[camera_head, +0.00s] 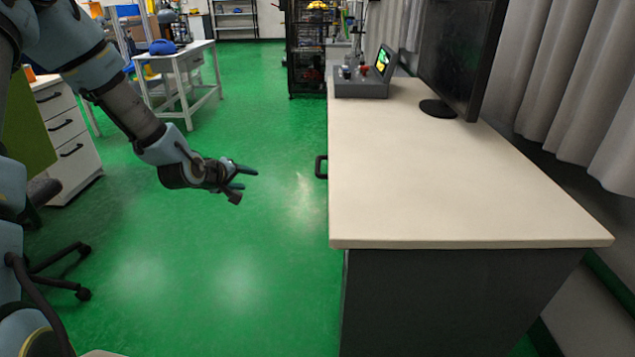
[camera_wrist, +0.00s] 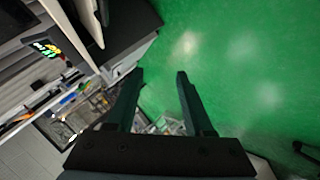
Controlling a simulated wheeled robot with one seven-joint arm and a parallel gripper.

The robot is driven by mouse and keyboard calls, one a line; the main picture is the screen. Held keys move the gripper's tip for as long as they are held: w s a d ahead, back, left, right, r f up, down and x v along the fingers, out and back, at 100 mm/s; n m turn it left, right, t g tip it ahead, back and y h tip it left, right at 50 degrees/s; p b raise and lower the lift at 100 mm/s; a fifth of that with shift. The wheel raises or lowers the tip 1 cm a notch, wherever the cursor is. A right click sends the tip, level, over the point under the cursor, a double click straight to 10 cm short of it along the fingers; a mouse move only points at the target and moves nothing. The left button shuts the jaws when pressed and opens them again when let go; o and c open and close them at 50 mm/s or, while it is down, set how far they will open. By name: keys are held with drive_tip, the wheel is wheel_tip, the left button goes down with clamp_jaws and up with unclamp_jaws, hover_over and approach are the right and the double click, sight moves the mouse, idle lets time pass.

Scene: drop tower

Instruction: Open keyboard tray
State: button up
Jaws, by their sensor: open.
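The desk (camera_head: 450,190) has a light top and a dark grey side panel. A black handle (camera_head: 321,167) sticks out from the desk's left edge, just below the top; it is the only part of the keyboard tray I can make out. The tray itself is hidden under the desktop. My gripper (camera_head: 248,178) is open and empty, in the air over the green floor, left of the handle and apart from it. In the wrist view my gripper (camera_wrist: 160,76) shows two spread fingers with only floor between their tips.
A monitor (camera_head: 462,55) and a grey control box with a small screen (camera_head: 362,85) stand on the desk. A white drawer cabinet (camera_head: 75,140) and an office chair base (camera_head: 65,275) are at the left. Green floor (camera_head: 245,110) lies clear between the cabinet and the desk.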

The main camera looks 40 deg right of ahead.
drive_tip(key=s+d+f+n+h+b, duration=0.25)
drive_tip(key=d+f+h, duration=0.2)
drive_tip(key=d, duration=0.55)
drive_tip(key=n+t+h+b, duration=0.3)
drive_tip(key=n+t+b, duration=0.1)
drive_tip(key=n, duration=0.2)
approach(318, 163)
drive_tip(key=shift+m, duration=0.25)
drive_tip(key=x, duration=0.6)
drive_tip(key=f+x, duration=0.1)
drive_tip(key=x, duration=0.2)
drive_tip(key=shift+w+d+r, duration=0.1)
drive_tip(key=shift+w+d, duration=0.1)
drive_tip(key=shift+d, duration=0.2)
clamp_jaws()
